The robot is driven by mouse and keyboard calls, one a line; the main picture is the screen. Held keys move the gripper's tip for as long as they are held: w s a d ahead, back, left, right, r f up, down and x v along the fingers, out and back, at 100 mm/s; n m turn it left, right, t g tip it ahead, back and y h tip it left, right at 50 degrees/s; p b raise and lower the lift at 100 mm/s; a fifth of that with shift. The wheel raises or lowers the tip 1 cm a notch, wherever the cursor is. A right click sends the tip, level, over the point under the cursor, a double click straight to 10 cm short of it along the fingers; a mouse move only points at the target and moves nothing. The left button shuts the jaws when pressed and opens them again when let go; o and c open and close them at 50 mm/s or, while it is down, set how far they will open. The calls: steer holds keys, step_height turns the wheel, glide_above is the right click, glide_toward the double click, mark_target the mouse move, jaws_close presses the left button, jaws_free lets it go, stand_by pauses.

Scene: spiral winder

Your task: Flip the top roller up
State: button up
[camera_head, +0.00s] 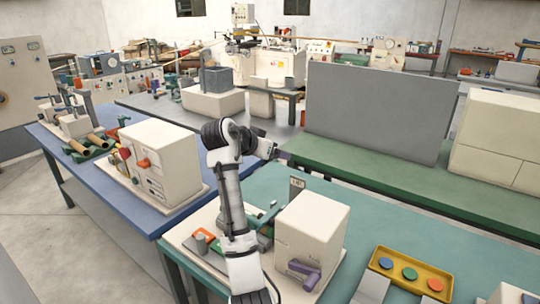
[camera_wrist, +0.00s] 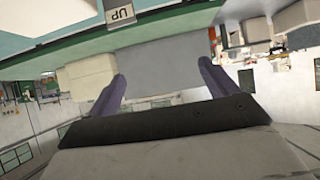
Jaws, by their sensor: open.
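The spiral winder's cream housing (camera_head: 312,232) stands on the teal bench, with a purple lever (camera_head: 304,272) at its front. A grey upright plate with a small label (camera_head: 297,185) rises behind it. In the wrist view, a label reading UP (camera_wrist: 120,14) shows at the top edge. Green parts (camera_head: 268,217) show left of the housing, partly hidden by my arm; I cannot tell which is the top roller. My gripper (camera_head: 281,157) is above and behind the winder, apart from it. In the wrist view its two purple fingers (camera_wrist: 162,86) are spread with nothing between them.
A yellow tray (camera_head: 412,273) with coloured discs lies to the right on the bench. A cream machine (camera_head: 156,163) stands on the blue bench at left. A large grey panel (camera_head: 375,112) stands behind on a green bench.

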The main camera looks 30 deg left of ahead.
steer(key=shift+s+r, duration=0.25)
steer(key=shift+r, duration=0.3)
steer(key=shift+s+r, duration=0.25)
steer(key=shift+r, duration=0.25)
steer(key=b+v, duration=0.4)
steer(key=v, duration=0.9)
steer(key=shift+s+r, duration=0.2)
steer(key=shift+s, duration=0.15)
steer(key=shift+c, duration=0.3)
